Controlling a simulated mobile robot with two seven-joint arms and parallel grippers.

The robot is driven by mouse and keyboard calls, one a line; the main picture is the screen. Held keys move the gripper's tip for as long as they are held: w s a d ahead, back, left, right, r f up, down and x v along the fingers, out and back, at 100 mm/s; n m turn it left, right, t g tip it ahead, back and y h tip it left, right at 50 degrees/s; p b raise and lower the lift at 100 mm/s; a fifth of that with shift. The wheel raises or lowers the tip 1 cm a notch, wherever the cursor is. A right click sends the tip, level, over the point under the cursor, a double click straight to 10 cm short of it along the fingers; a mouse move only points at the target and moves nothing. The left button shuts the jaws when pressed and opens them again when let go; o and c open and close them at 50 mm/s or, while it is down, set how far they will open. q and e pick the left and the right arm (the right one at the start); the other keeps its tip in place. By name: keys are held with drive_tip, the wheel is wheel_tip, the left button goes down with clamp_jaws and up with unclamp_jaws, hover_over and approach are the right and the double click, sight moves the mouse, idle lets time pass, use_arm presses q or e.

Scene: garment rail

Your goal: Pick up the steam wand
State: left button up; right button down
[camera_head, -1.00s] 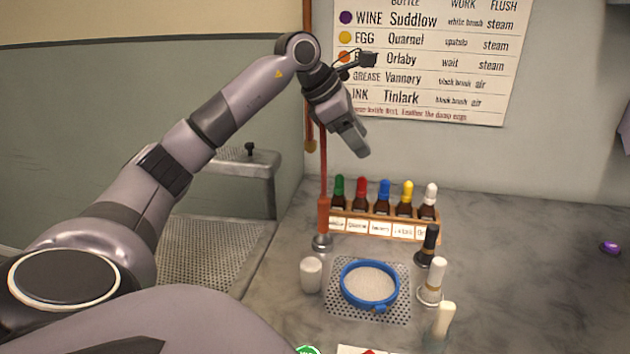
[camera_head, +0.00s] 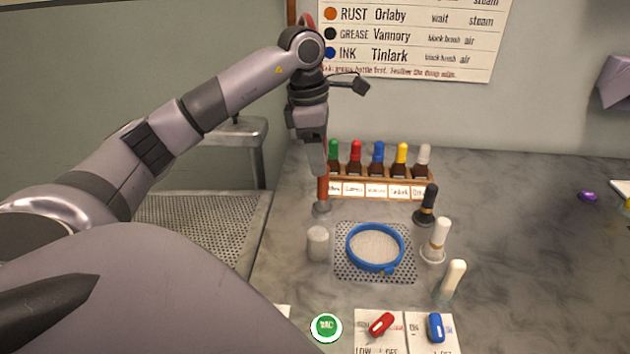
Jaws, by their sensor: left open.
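The steam wand (camera_head: 323,191) stands upright at the back left of the grey counter. Its orange-brown grip and round metal foot show; its upper part is hidden behind my left gripper. My left gripper (camera_head: 317,170) points down just above the grip, in line with it in the camera_head view. It is open, but its fingers overlap from this side and I cannot tell whether they touch the wand. My right gripper is not in view.
A rack (camera_head: 380,182) of several capped bottles stands just right of the wand. A white cup (camera_head: 318,243), a blue hoop (camera_head: 375,247) on a perforated plate and several brushes (camera_head: 440,240) stand in front. Red (camera_head: 381,325) and blue switches lie nearest. The counter's right side is mostly clear.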

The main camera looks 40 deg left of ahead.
sight(327, 197)
use_arm(q)
drive_tip(key=shift+w+d+f, duration=0.15)
drive_tip(key=shift+f, duration=0.7)
drive_tip(key=f, duration=0.3)
drive_tip(key=f+p, duration=0.1)
drive_tip(key=f, duration=0.1)
drive_tip(key=shift+w+d+f, duration=0.25)
drive_tip(key=shift+f, duration=0.05)
drive_tip(key=shift+c, duration=0.4)
clamp_jaws()
